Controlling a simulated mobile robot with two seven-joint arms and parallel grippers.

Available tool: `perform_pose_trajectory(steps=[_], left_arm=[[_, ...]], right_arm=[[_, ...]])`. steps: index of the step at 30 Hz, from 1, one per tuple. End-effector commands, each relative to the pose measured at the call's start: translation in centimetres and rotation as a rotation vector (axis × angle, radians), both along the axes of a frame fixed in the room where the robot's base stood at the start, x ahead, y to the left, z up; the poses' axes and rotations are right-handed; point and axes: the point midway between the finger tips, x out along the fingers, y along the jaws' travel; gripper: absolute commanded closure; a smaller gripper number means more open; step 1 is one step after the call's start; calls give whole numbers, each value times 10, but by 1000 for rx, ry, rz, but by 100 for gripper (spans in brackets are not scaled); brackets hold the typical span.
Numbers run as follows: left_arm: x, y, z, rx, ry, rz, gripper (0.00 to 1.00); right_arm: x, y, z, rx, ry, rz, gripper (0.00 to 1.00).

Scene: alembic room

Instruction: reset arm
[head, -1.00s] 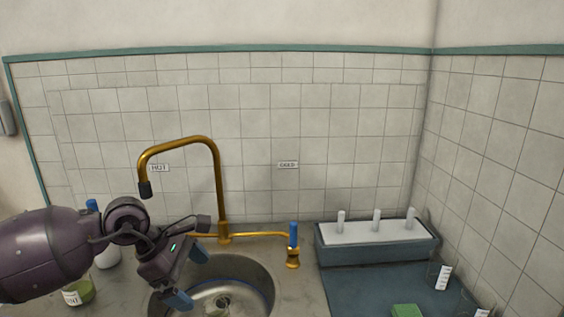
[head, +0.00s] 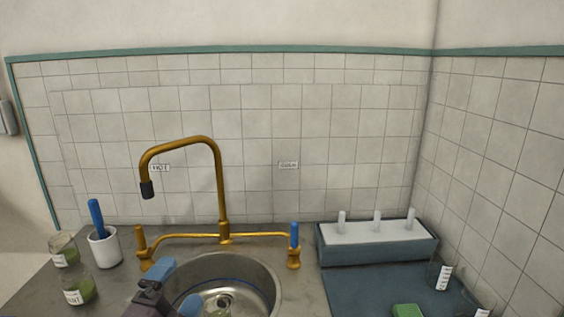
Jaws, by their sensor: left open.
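My left gripper (head: 176,287) is low in the head view, in front of the sink's near left side. Its two blue-tipped fingers are apart and nothing shows between them. It hides part of the rim of the round metal sink (head: 262,278). The rest of my left arm is out of view below. My right gripper is not in view.
A brass faucet (head: 219,185) with two side handles stands behind the sink. A white cup (head: 104,249) with a blue-handled tool and glass jars (head: 80,291) stand at left. A blue-grey rack (head: 376,250), a green block (head: 407,310) and labelled beakers (head: 441,277) are at right.

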Motion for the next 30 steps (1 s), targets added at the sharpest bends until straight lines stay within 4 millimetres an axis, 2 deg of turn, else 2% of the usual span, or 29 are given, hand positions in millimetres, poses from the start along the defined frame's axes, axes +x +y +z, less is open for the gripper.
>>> perform_pose_trajectory(steps=[1,5,9,12,15,21,30], left_arm=[[-7,15,-17,-92,98,70,0],[-29,51,-61,-312,346,253,0],[-71,81,-112,-533,616,450,0],[-108,93,-144,-667,796,580,0],[-139,99,-165,-763,931,678,0],[-186,102,-190,-886,1119,813,0],[-241,99,-207,-1005,1319,955,0]], right_arm=[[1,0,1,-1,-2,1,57],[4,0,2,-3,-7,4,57],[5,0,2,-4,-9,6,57],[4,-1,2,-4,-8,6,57],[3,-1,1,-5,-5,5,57],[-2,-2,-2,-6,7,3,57],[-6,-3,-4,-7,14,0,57]])
